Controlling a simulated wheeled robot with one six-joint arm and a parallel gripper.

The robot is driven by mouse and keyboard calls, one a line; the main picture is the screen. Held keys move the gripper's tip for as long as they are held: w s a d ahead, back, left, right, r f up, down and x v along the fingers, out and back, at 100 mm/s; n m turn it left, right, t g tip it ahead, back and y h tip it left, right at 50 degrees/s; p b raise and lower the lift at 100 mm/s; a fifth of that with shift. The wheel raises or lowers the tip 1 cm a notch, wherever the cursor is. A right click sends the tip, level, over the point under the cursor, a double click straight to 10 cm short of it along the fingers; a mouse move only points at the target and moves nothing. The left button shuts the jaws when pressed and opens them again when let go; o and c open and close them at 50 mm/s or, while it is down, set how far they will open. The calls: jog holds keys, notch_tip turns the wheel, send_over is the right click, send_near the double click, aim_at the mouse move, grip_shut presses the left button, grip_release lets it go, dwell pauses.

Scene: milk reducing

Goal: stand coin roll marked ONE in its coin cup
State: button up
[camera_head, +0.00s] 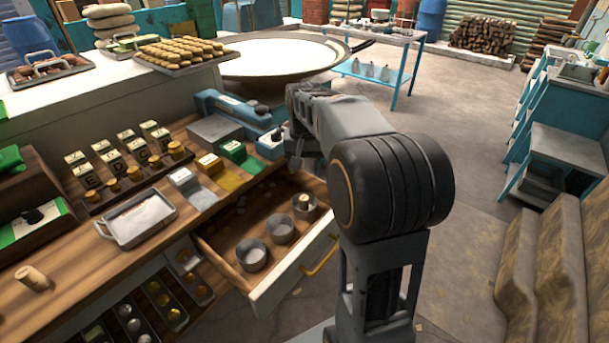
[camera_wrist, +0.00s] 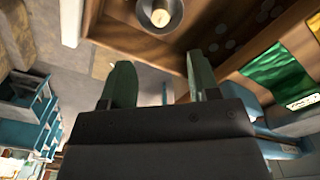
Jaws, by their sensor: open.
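An open wooden drawer (camera_head: 222,236) holds three round grey metal coin cups. The left cup (camera_head: 252,255) and the middle cup (camera_head: 280,230) look empty. A pale coin roll (camera_head: 304,202) stands in the right cup (camera_head: 311,211); its marking is not readable. In the wrist view this roll (camera_wrist: 160,17) shows end-on inside its cup (camera_wrist: 172,25). Another pale roll (camera_head: 32,277) lies on the counter at far left, its marking also unreadable. My gripper (camera_wrist: 160,78) is open and empty, apart from the cup. In the head view it is largely hidden by my arm.
The counter carries a metal tray (camera_head: 137,219), grey, yellow and green bill stacks (camera_head: 239,157), and rows of labelled blocks with coins. A blue scale-like device (camera_head: 235,112) stands behind the drawer. Loose coins lie in the drawer. Open floor is right of my arm.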

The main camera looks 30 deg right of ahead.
aim_at(298, 246)
jog(key=s+a+f+n+t, duration=0.1)
jog(key=s+a, duration=0.2)
jog(key=s, duration=0.2)
jog(key=s+a+f+n+t, duration=0.1)
jog(key=s+a+f+n, duration=0.1)
jog(key=s, duration=0.3)
jog(key=s+a+f+n+t, duration=0.1)
jog(key=s+a+f+n, duration=0.1)
jog(key=s+a, duration=0.2)
jog(key=shift+s+a, duration=0.15)
jog(key=shift+s, duration=0.8)
notch_tip(298, 246, up, 10)
jog(key=p, duration=0.8)
jog(key=shift+s+t+p, duration=0.15)
jog(key=shift+t+p, duration=0.15)
jog(key=shift+p, duration=0.05)
jog(key=shift+a, duration=0.1)
